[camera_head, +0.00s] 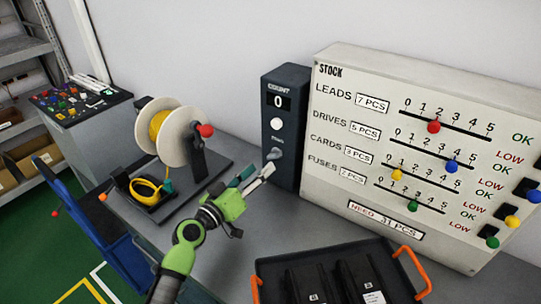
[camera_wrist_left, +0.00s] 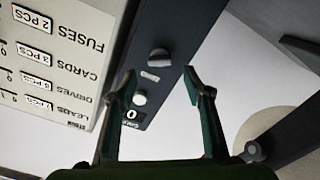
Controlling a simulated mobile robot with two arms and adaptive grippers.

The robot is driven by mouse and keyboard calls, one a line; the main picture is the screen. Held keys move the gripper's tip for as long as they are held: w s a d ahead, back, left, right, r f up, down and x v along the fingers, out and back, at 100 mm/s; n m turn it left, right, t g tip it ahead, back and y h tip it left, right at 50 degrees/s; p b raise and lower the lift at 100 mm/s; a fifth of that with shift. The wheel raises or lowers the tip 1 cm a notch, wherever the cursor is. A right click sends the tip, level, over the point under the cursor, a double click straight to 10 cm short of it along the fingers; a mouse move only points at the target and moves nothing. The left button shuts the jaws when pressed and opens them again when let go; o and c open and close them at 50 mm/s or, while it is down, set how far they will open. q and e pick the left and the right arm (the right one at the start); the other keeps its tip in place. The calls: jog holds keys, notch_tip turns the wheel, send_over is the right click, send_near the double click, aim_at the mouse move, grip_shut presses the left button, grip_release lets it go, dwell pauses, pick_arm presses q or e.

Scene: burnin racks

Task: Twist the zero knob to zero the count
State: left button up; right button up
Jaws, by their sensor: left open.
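The dark counter box (camera_head: 287,170) stands upright on the bench against the wall, and its display (camera_head: 278,102) reads 0. Below the display are a round white button (camera_head: 277,124) and the grey zero knob (camera_head: 275,153). My left gripper (camera_head: 259,172) is open and empty, just in front of and below the knob. In the left wrist view the picture is upside down; the knob (camera_wrist_left: 159,58) shows beyond the open fingertips (camera_wrist_left: 159,78), apart from both. My right gripper is not in view.
A white stock panel (camera_head: 330,150) with coloured sliders stands right of the counter. A spool (camera_head: 170,135) of yellow wire stands left of it. A black tray with orange handles (camera_head: 262,268) sits at the front. Bare grey bench lies between.

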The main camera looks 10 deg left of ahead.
aim_at(271, 158)
pick_arm(q)
jog(key=x, duration=0.5)
jog(key=shift+w+p, duration=0.25)
jog(key=shift+p, duration=0.1)
jog(key=shift+w+d, duration=0.15)
jog(key=shift+w, duration=0.1)
jog(key=shift+w+d, duration=0.15)
jog(key=shift+w, duration=0.1)
jog(key=c, duration=1.1)
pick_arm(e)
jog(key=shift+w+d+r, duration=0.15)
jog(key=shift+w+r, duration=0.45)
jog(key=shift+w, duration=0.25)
